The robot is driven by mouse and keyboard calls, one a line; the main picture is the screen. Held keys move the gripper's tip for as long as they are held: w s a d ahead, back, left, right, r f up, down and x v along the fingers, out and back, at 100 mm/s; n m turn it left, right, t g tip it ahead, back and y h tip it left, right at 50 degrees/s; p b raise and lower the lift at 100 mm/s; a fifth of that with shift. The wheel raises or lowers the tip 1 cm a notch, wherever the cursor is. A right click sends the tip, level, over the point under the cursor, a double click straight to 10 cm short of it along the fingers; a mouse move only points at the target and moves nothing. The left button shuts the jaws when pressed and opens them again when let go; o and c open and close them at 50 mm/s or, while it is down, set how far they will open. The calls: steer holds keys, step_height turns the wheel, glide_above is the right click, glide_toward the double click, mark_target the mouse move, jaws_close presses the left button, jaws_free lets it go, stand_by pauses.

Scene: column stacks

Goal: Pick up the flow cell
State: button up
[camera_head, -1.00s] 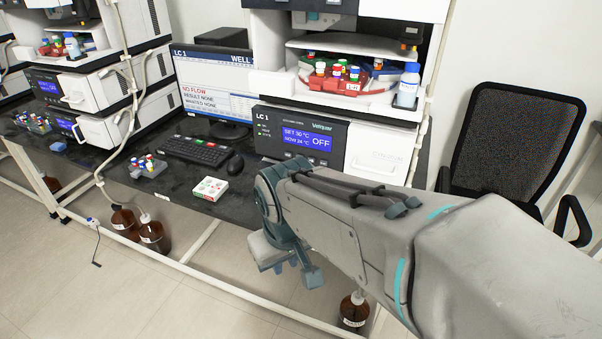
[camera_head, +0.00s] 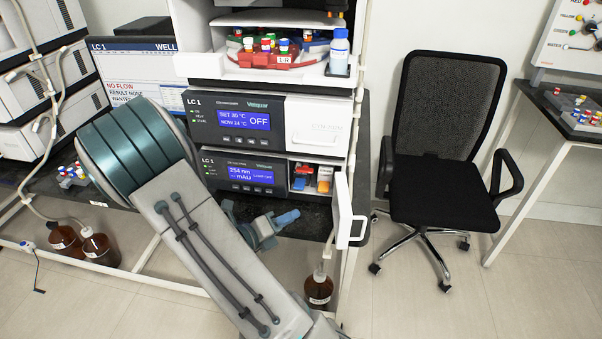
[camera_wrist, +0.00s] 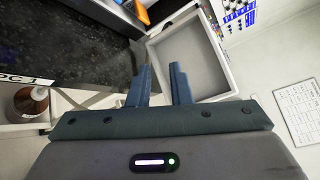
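The lower LC 1 unit, a detector reading 254 nm (camera_head: 240,174), has an open bay at its right end. I cannot tell which block is the flow cell. An orange piece (camera_wrist: 143,13) shows at the top edge of the wrist view. My gripper (camera_head: 292,217) is in front of and below the bay, pointing right. In the wrist view its two fingers (camera_wrist: 159,75) stand apart with nothing between them.
The detector's white door (camera_head: 347,212) hangs open beside the bay; its hollow inner side (camera_wrist: 192,58) lies just beyond my fingers in the wrist view. A brown bottle (camera_head: 318,290) is below. A black chair (camera_head: 440,190) stands to the right. Floor between is clear.

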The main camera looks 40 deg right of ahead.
mark_target(301, 186)
steer(key=w+f+n+t+h, duration=0.1)
steer(key=w+f+n+t, duration=0.35)
steer(key=n, duration=0.55)
steer(key=shift+t, duration=0.35)
steer(key=x, duration=0.9)
steer(key=w+r+x, duration=0.1)
steer(key=x, duration=0.3)
steer(key=shift+c, duration=0.4)
jaws_close()
